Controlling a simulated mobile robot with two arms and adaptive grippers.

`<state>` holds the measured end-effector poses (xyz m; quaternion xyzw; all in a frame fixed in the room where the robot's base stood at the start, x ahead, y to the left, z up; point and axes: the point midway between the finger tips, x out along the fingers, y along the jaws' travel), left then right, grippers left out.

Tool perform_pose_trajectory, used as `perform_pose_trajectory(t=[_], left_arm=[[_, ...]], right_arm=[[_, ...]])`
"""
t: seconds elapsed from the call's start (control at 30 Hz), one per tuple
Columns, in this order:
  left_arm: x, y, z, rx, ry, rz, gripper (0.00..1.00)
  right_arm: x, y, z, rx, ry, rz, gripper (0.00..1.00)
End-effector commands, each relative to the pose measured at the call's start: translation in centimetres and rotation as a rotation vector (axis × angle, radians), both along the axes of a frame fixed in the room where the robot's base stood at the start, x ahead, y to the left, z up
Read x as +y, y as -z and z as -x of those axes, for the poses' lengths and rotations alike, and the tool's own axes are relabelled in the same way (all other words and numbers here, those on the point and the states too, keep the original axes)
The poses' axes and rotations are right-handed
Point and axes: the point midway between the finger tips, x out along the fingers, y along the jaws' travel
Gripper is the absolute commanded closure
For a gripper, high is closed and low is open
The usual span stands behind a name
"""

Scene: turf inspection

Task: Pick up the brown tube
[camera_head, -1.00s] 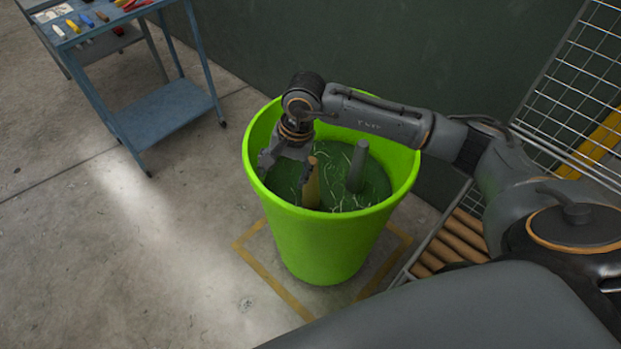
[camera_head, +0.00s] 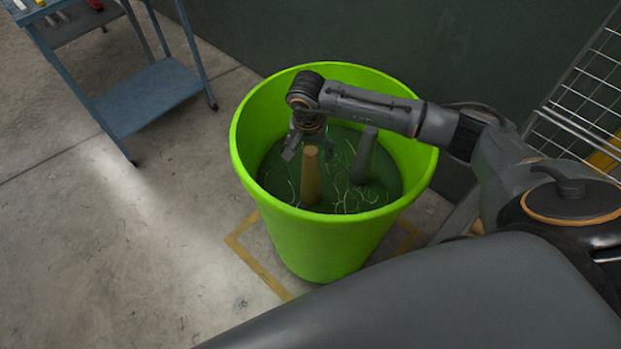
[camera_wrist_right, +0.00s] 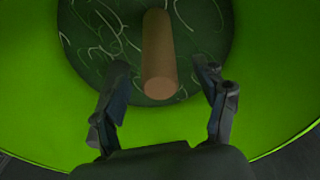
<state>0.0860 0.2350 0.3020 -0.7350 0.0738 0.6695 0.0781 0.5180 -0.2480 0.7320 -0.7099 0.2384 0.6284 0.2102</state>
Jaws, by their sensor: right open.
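The brown tube (camera_head: 310,178) stands upright in the green bin (camera_head: 318,238), on the dark green turf with pale strands. My right gripper (camera_head: 302,145) is inside the bin's mouth, just behind the tube's top in the head view. In the right wrist view the tube (camera_wrist_right: 159,60) shows between and beyond the open fingers of my right gripper (camera_wrist_right: 163,88); they hold nothing, and contact is not visible. My left gripper is not in view.
A grey tube (camera_head: 364,156) stands in the bin to the right of the brown one. The bin's rim (camera_head: 240,168) surrounds my gripper. A blue trolley (camera_head: 145,95) with tools is at upper left, and a wire rack (camera_head: 590,95) at right. The floor at left is clear.

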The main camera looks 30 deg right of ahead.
Motion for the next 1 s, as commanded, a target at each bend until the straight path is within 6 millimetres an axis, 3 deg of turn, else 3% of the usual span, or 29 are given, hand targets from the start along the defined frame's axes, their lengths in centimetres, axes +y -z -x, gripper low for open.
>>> perform_pose_trajectory(t=[0.23, 0.5, 0.8, 1.0], left_arm=[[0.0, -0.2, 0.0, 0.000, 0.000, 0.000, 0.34], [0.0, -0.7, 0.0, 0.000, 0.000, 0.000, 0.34], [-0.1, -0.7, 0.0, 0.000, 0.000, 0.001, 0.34], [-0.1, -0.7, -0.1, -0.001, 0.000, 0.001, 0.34]], right_arm=[[-0.1, 1.9, -0.1, 0.002, 0.000, -0.001, 0.27], [-0.5, 5.7, -0.4, 0.002, 0.000, -0.001, 0.27], [-0.6, 6.3, -0.6, -0.001, 0.000, -0.002, 0.27], [-0.6, 6.3, -0.5, -0.001, 0.000, -0.002, 0.66]])
